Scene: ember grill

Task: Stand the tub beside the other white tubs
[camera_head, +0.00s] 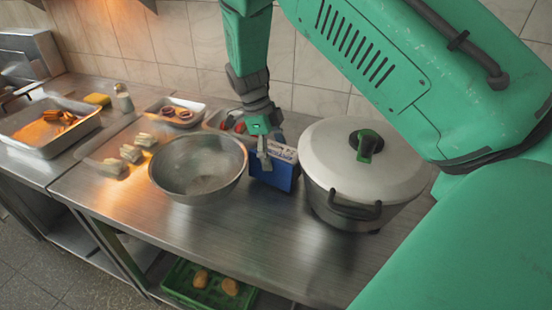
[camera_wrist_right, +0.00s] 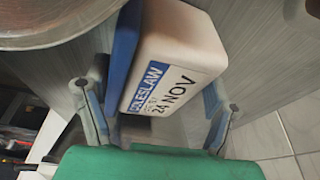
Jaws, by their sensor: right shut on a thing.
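The white tub (camera_wrist_right: 180,45) fills the middle of the right wrist view, tilted in the picture, with a blue and white label reading COLESLAW, 24 NOV. My right gripper (camera_wrist_right: 158,112) has a finger on each side of it and is shut on it. A blue wall (camera_wrist_right: 124,45) runs close along the tub's left side. In the head view my right gripper (camera_head: 264,157) points down at a blue box (camera_head: 272,181) between the steel bowl and the pot. Printed white shows at the box's top; I cannot tell individual tubs there. My left gripper is not in view.
A steel bowl (camera_head: 198,170) stands left of the blue box, and a large lidded pot (camera_head: 345,160) stands close on its right. Small pale blocks (camera_head: 130,153) and trays (camera_head: 175,112) lie further left. The counter front (camera_head: 240,240) is clear.

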